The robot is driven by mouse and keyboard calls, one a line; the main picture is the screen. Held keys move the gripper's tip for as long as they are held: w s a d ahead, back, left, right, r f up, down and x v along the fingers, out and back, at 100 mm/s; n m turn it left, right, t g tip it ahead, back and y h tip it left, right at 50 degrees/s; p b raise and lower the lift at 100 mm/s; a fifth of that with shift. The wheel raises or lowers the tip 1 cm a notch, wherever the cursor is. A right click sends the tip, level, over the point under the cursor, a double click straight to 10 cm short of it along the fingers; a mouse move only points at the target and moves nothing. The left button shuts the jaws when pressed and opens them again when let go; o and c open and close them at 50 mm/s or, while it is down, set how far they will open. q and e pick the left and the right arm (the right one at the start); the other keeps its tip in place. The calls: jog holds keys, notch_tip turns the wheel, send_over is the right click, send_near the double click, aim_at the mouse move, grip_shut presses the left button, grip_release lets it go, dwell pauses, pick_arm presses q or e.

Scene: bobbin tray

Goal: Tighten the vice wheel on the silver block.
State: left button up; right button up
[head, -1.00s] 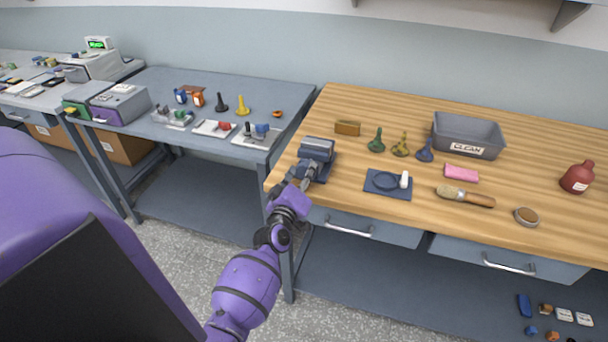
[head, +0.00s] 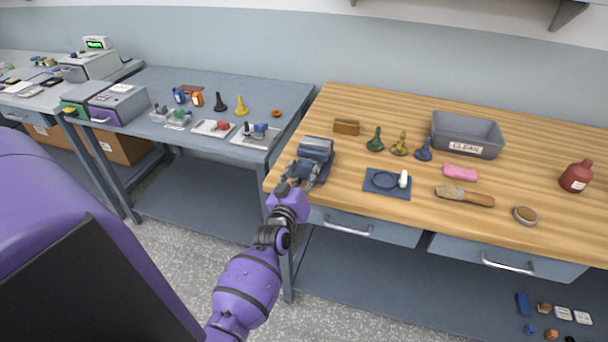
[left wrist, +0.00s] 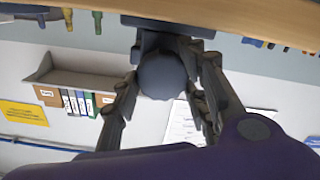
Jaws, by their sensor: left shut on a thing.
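The vice (head: 323,166) stands at the left front corner of the wooden bench, with a grey block (head: 315,146) showing at its top. My left gripper (head: 306,174) is at the vice's front side. In the left wrist view, the round dark vice wheel (left wrist: 162,77) sits between the two fingers of my left gripper, which is shut on it. In the head view the fingers and wrist largely hide the wheel. The contact between jaws and block cannot be made out. My right gripper is not in view.
The wooden bench (head: 395,222) also bears a brown block (head: 346,127), several coloured cones, a dark mat (head: 387,184) with a ring and white bottle, a brush (head: 464,196) and a grey bin (head: 468,133). A grey table (head: 225,77) stands to the left.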

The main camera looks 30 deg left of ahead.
pick_arm(q)
jog(key=shift+w+r, duration=0.1)
jog(key=shift+r, duration=0.35)
jog(key=o, duration=1)
jog(key=shift+o, duration=0.6)
jog(key=shift+f, duration=0.2)
jog(key=v, duration=1.2)
